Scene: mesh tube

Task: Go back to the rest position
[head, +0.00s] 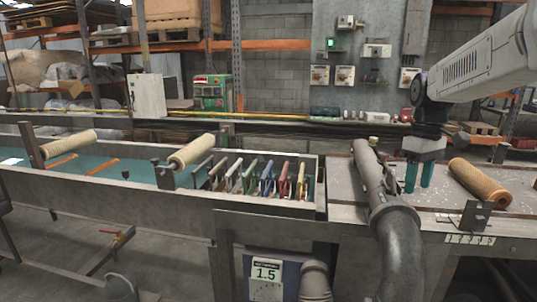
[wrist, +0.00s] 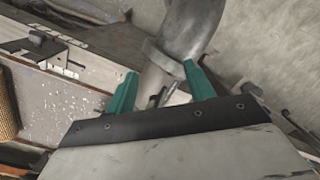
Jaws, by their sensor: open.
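My gripper (head: 418,178) hangs from my arm at the right in the head view, with its two green fingers pointing down above the table. In the wrist view my gripper (wrist: 160,90) has its fingers spread apart with nothing between them; a grey pipe shows beyond them. An orange-brown mesh tube (head: 479,183) lies on the table to the right of my gripper, apart from it. The tube's edge also shows at the left of the wrist view (wrist: 8,112).
A large grey pipe (head: 385,195) rises just left of my gripper. Coloured clamps (head: 265,178) stand in a row in a trough. Two pale tubes (head: 192,150) rest over the long bench at left. A metal bracket (head: 474,216) is at the table's front edge.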

